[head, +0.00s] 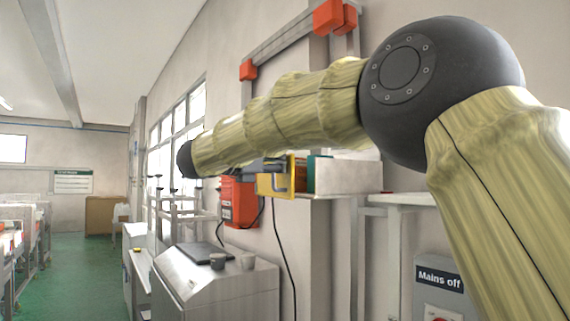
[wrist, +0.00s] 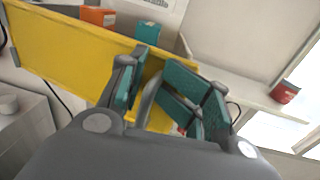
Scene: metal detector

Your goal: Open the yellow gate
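The yellow gate (wrist: 75,50) is a flat panel that runs from the upper left to behind my fingers in the wrist view. In the head view a small part of the yellow gate (head: 266,185) shows below my forearm, with an orange edge beside it. My gripper (wrist: 163,68) has teal-padded fingers spread apart in front of the gate's right part. A grey curved bar (wrist: 149,98), which looks like a handle, shows between the fingers. I cannot tell whether either finger touches it. In the head view my gripper is mostly hidden by my arm.
Orange and teal items (wrist: 148,32) stand behind the gate. A pale shelf (wrist: 262,101) holds a red item (wrist: 285,92) at right. A metal cabinet (head: 222,285) with cups stands below, and a red box (head: 239,201) hangs on the wall.

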